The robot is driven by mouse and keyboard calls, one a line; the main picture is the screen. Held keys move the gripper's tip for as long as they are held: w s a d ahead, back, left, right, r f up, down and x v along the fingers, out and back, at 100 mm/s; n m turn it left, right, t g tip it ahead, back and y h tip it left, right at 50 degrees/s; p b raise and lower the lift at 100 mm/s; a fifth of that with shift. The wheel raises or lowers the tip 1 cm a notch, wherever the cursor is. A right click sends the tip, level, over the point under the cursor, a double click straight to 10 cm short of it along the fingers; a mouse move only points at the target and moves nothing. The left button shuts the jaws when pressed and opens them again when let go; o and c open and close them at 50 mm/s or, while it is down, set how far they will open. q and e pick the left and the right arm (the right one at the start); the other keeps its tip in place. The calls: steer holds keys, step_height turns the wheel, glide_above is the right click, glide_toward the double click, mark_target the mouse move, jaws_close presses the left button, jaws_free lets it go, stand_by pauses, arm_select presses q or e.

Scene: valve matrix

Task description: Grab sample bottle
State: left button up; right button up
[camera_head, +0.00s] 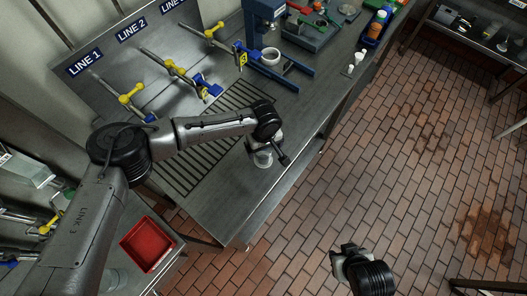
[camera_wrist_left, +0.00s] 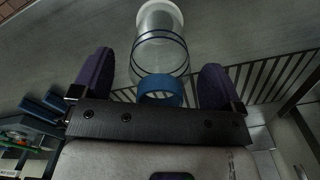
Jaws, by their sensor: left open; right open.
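A clear sample bottle (camera_head: 263,160) stands near the front edge of the metal bench in the head view, partly hidden under my left gripper (camera_head: 267,148). In the left wrist view the bottle (camera_wrist_left: 160,48) has a blue ring-shaped end nearer the gripper and a whitish end farther off. My left gripper (camera_wrist_left: 157,75) is open, its two purple fingers on either side of the blue end. I see a gap between the bottle and each finger. My right gripper (camera_head: 346,260) is open and empty, over the brick floor away from the bench.
The metal bench (camera_head: 225,205) has a slotted drain grate (camera_head: 185,172) left of the bottle. Valve lines with yellow and blue handles (camera_head: 130,97) stand at the back. A red tray (camera_head: 147,245) sits lower left. A white cup (camera_head: 271,56) and two small white items (camera_head: 355,63) are farther along.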

arm_select(q)
steer(key=shift+f, duration=0.6)
steer(key=c, duration=1)
steer(key=shift+r, duration=0.1)
